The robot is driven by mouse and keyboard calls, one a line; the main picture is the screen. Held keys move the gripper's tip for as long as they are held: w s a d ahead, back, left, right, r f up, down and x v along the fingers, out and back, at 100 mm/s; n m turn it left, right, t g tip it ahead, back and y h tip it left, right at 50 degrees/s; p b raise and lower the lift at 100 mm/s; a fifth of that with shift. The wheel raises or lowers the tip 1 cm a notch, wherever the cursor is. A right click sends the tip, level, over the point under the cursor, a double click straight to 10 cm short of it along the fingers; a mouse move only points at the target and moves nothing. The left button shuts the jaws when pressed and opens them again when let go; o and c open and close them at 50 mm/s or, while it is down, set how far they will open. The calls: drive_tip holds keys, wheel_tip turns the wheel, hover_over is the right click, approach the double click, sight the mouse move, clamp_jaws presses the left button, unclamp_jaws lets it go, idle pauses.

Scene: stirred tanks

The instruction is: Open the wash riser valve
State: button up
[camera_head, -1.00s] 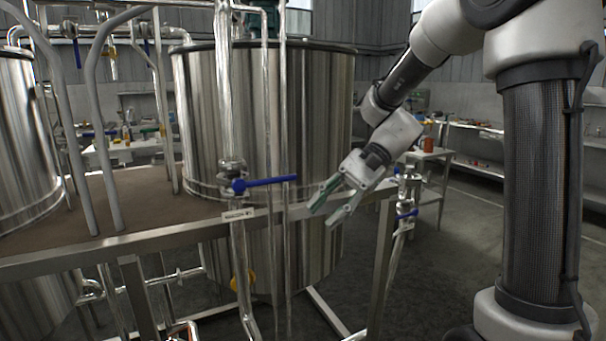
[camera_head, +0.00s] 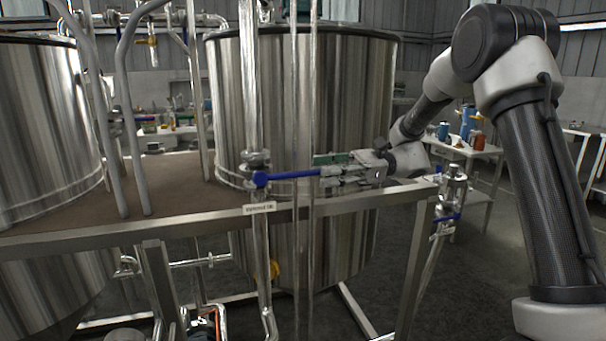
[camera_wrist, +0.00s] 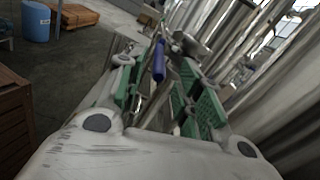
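The riser valve has a blue lever handle (camera_head: 290,175) on a vertical steel pipe (camera_head: 250,100) in front of the large steel tank. The lever points right, roughly level, across the pipe. A small white label (camera_head: 259,208) sits just below it, its text too small to read surely. My gripper (camera_head: 322,168) is at the lever's free right end, its fingers pointing left along the lever. In the wrist view the green-padded fingers (camera_wrist: 160,88) are apart, with the blue lever (camera_wrist: 159,62) showing between them. I cannot tell whether either finger touches it.
A thin vertical pipe (camera_head: 298,250) passes close to the lever and fingertips. A steel rail (camera_head: 350,201) runs just below the gripper. Another blue-handled valve (camera_head: 447,218) is lower right. The large tank (camera_head: 350,90) stands close behind.

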sight(302, 173)
drive_tip(key=x, duration=0.6)
clamp_jaws()
